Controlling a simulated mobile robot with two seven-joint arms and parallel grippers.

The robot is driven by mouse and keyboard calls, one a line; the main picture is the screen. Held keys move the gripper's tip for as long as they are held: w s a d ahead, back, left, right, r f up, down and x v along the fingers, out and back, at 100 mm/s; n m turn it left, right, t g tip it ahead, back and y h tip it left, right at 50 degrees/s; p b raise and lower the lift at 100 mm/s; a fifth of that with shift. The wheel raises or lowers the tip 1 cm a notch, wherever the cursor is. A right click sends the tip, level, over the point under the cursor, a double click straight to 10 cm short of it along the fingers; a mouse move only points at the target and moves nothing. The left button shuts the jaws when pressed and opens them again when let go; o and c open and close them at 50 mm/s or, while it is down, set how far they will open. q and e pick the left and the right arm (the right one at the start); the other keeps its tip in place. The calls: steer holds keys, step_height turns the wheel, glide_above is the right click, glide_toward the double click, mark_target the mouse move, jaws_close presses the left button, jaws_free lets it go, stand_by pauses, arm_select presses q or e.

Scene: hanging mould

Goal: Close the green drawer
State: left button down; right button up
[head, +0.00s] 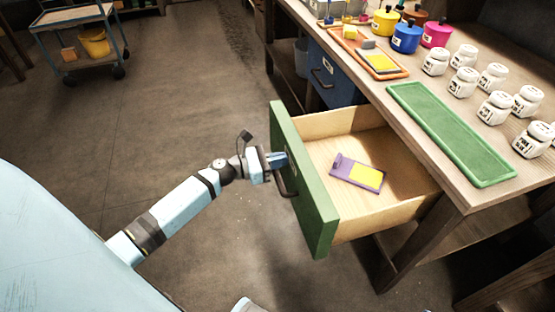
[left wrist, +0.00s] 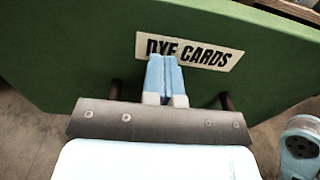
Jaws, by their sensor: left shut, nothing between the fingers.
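The green drawer (head: 303,180) is pulled out from under the wooden table, its pale wooden inside showing. A purple and yellow card (head: 358,173) lies in it. My left gripper (head: 277,160) is at the outer face of the drawer front, by the dark handle (head: 285,184). In the left wrist view my left gripper (left wrist: 163,80) is shut and empty, its fingertips in front of the "DYE CARDS" label (left wrist: 205,52) on the green front (left wrist: 75,45). Parts of the handle show on both sides behind the gripper. I cannot tell whether the fingertips touch the front. My right gripper is out of view.
A blue drawer (head: 330,80) beside it sits in under the table. On the table (head: 440,165) are a green tray (head: 450,132), white jars (head: 495,107), coloured pots (head: 406,37) and an orange tray (head: 385,68). A cart (head: 75,15) stands far left. The floor left of the drawer is clear.

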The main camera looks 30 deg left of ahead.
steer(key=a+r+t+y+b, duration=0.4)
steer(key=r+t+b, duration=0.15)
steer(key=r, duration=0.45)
arm_select(q)
steer(key=b+x, duration=0.3)
steer(key=x, duration=2.7)
steer(key=shift+w+d+r, duration=0.25)
steer(key=shift+d, duration=0.05)
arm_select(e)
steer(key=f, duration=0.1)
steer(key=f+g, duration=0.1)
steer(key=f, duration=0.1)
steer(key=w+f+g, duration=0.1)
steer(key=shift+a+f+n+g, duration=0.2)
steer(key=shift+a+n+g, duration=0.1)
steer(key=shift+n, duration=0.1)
